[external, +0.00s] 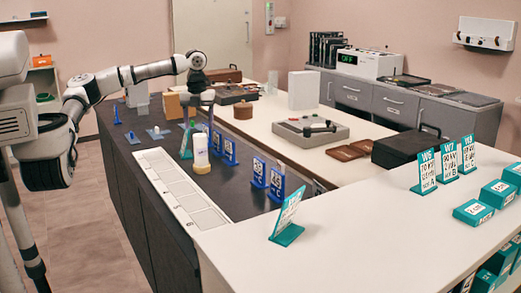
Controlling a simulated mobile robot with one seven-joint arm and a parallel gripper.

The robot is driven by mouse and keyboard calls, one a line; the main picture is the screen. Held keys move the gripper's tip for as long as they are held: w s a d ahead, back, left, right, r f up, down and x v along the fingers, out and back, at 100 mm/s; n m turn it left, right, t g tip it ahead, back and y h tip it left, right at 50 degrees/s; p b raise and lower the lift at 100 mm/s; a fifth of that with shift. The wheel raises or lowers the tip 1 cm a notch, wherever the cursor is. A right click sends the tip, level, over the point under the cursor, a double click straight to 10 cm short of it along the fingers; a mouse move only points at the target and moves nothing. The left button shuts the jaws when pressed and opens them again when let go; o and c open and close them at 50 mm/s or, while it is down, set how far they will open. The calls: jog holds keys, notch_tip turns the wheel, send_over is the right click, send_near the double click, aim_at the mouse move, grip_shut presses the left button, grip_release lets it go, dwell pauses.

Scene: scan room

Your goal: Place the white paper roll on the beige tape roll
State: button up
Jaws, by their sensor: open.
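My gripper (199,118) points down over the dark counter, with its jaws open and nothing visible between them. Just below it, nearer the camera, stands a whitish upright cylinder (201,148) with a pale beige lower part. It may be the white paper roll, but it is too small to be sure. I cannot tell whether the beige part is a separate tape roll under it. A gap shows between my gripper and the cylinder's top. A brown round object (242,111) sits to the right on the light counter.
A green-and-white piece (186,142) stands close left of the cylinder. Blue label stands (229,151) line its right side. A white sectioned tray (180,189) runs along the counter's front edge. A tan block (172,105) and grey equipment (137,94) stand behind.

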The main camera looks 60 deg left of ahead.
jog(key=shift+r, duration=2.4)
